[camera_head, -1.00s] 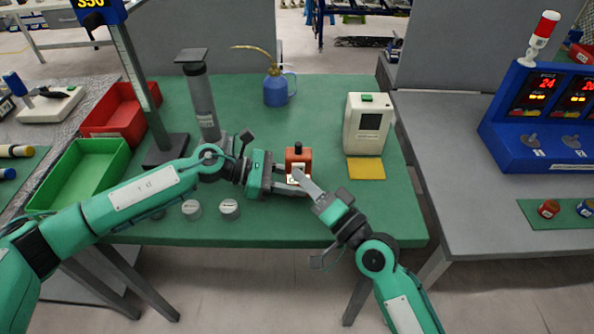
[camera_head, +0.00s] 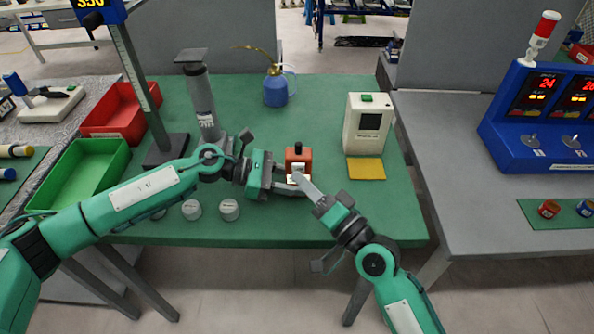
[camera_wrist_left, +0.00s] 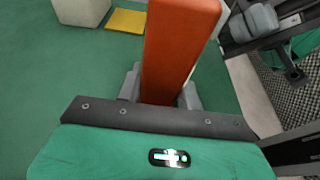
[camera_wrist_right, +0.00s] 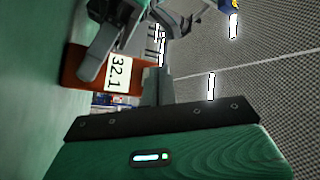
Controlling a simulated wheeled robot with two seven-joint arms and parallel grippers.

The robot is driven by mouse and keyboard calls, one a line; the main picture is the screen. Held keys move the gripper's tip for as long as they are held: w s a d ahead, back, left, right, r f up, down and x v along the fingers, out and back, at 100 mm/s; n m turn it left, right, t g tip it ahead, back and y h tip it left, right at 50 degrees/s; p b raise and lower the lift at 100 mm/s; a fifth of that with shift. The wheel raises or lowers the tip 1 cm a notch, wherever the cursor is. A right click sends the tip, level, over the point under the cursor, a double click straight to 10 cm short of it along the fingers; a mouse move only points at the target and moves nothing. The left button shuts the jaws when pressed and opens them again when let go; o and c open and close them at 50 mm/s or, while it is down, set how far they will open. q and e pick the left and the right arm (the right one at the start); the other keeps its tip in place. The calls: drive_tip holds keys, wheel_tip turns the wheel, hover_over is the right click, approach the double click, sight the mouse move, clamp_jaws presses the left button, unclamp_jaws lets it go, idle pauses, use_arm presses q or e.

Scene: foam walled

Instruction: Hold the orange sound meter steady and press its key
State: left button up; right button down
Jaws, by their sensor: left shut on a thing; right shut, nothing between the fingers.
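The orange sound meter (camera_head: 298,157) stands upright on the green table, with a black top and a white face. My left gripper (camera_head: 300,180) is shut on its sides from the left. In the left wrist view the meter's orange body (camera_wrist_left: 175,50) rises between the fingers. My right gripper (camera_head: 298,178) is shut and empty, with its fingertips in front of the meter's face, at or very close to it. In the right wrist view the meter (camera_wrist_right: 85,72) shows a display reading 32.1. The key is hidden behind my right fingers, and I cannot tell whether they touch it.
A cream box with a green top (camera_head: 367,125) and a yellow pad (camera_head: 366,169) stand right of the meter. A blue oil can (camera_head: 277,88) is behind it. Round weights (camera_head: 229,208) lie near the front edge. Green (camera_head: 85,172) and red (camera_head: 120,108) bins are left.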

drive_tip(key=s, duration=0.6)
idle(0.4)
use_arm(q)
drive_tip(key=o, duration=0.8)
drive_tip(key=shift+o, duration=0.2)
